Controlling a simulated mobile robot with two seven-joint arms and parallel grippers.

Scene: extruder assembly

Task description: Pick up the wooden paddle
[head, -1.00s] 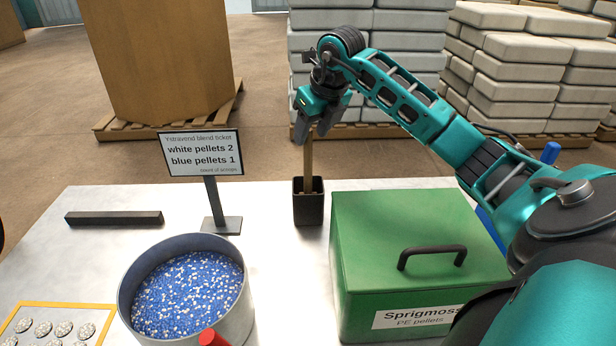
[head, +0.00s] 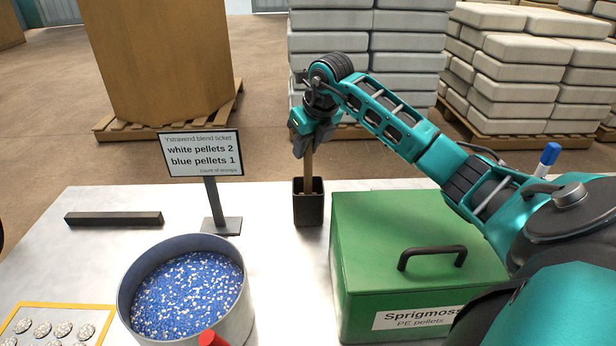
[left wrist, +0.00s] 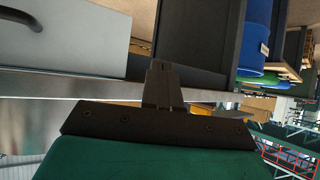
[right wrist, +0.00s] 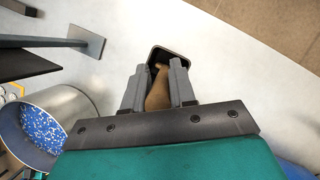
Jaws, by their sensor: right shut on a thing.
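The wooden paddle (head: 308,172) stands upright in a dark square holder (head: 308,208) near the far edge of the table. My right gripper (head: 303,150) is at the top of the paddle and shut on its handle. In the right wrist view the brown paddle (right wrist: 158,92) lies between the two fingers (right wrist: 158,85), with the holder's rim (right wrist: 172,54) just beyond them. The paddle's lower end is hidden inside the holder. My left gripper (left wrist: 161,72) shows only in the left wrist view, away from the paddle, with its fingers close together and nothing seen between them.
A green lidded box (head: 420,235) stands right of the holder. A sign (head: 202,154) on a stand and a round bin of blue and white pellets (head: 190,292) are to the left. A dark bar (head: 114,218) lies at the far left. The table between bar and bin is clear.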

